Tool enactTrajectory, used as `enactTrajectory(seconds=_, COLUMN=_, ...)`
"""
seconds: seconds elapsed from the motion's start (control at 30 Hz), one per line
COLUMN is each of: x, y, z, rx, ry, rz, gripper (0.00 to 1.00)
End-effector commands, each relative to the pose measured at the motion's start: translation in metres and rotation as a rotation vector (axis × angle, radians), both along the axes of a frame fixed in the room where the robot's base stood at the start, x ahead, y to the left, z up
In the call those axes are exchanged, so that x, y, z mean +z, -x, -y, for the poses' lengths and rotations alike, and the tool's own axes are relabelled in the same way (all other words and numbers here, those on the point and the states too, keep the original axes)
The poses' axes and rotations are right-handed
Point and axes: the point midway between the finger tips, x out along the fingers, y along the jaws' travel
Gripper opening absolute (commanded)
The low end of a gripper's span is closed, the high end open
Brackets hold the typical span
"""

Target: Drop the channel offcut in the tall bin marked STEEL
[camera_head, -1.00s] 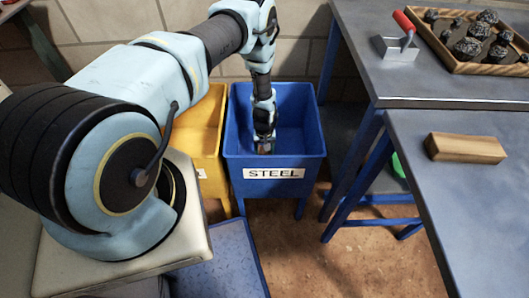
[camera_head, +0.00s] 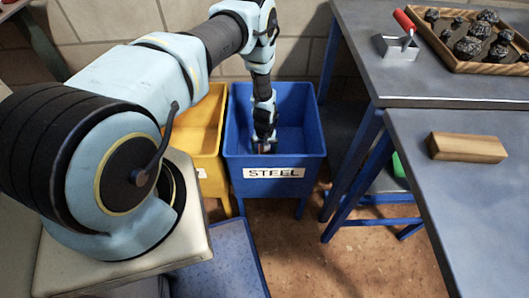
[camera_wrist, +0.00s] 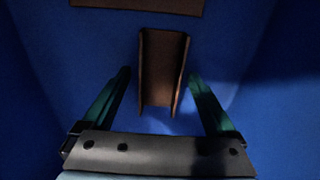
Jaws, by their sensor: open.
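The blue tall bin marked STEEL (camera_head: 275,182) stands on legs below my arm. My gripper (camera_head: 264,148) points down inside it, close behind the front wall. In the wrist view my gripper's fingers (camera_wrist: 157,105) are spread wide. The brown channel offcut (camera_wrist: 162,70) shows beyond and between them, with clear gaps to both fingers, against the bin's blue inside. I cannot tell whether it rests on the bin floor. In the head view the offcut is barely visible at the fingertips.
A yellow bin (camera_head: 208,150) stands left of the blue one. To the right, a bench holds a wooden block (camera_head: 466,148), and another holds a red-handled scoop (camera_head: 398,45) and a tray of dark rocks (camera_head: 440,48). A flat brown shape (camera_wrist: 140,5) crosses the wrist view's top.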

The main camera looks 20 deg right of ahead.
Motion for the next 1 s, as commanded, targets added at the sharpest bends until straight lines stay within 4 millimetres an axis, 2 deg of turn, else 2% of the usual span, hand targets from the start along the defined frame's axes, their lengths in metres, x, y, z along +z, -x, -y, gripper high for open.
enactTrajectory(seconds=0.17, x=0.022, y=-0.001, z=0.001, rx=0.0, ry=0.002, rz=0.002, gripper=0.92)
enactTrajectory(seconds=0.4, x=0.072, y=-0.001, z=0.001, rx=0.0, ry=0.002, rz=0.002, gripper=0.92)
enactTrajectory(seconds=0.6, x=0.105, y=-0.001, z=0.001, rx=-0.001, ry=0.002, rz=0.002, gripper=0.92)
enactTrajectory(seconds=0.73, x=0.117, y=0.0, z=0.0, rx=0.0, ry=0.0, rz=0.001, gripper=0.92)
enactTrajectory(seconds=1.0, x=0.127, y=-0.003, z=-0.001, rx=0.003, ry=0.002, rz=0.002, gripper=0.92)
